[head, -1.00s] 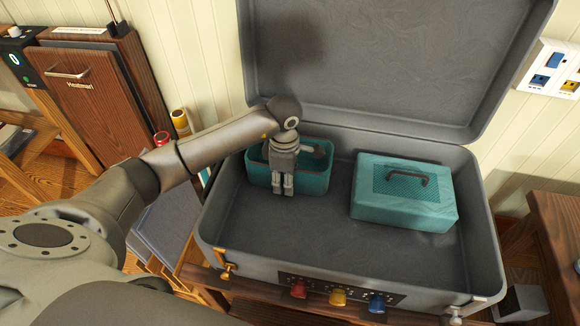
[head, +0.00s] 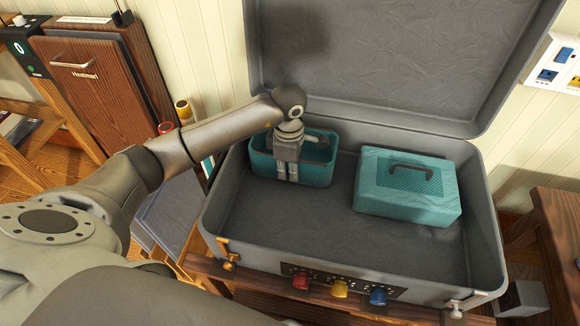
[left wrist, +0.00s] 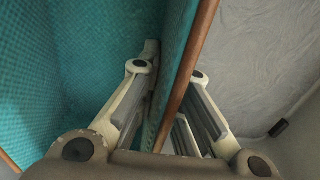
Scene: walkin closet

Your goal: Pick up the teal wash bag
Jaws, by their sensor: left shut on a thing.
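An open-topped teal bag (head: 318,173) with a thin brown rim is at the left rear of the open grey suitcase; I take it for the wash bag. My left gripper (head: 287,176) points down over its front wall. In the left wrist view the bag's teal inside (left wrist: 70,50) fills the left, and my left gripper's fingers (left wrist: 172,75) straddle the brown-edged wall, shut on it. The head view does not show clearly whether the bag's base touches the suitcase floor. My right gripper is not in view.
A teal box-shaped case (head: 385,198) with a dark handle lies at the right in the suitcase (head: 290,222). The suitcase floor between and in front is clear. Its raised lid (head: 400,65) stands behind. Red, yellow and blue knobs (head: 340,289) sit below the front edge.

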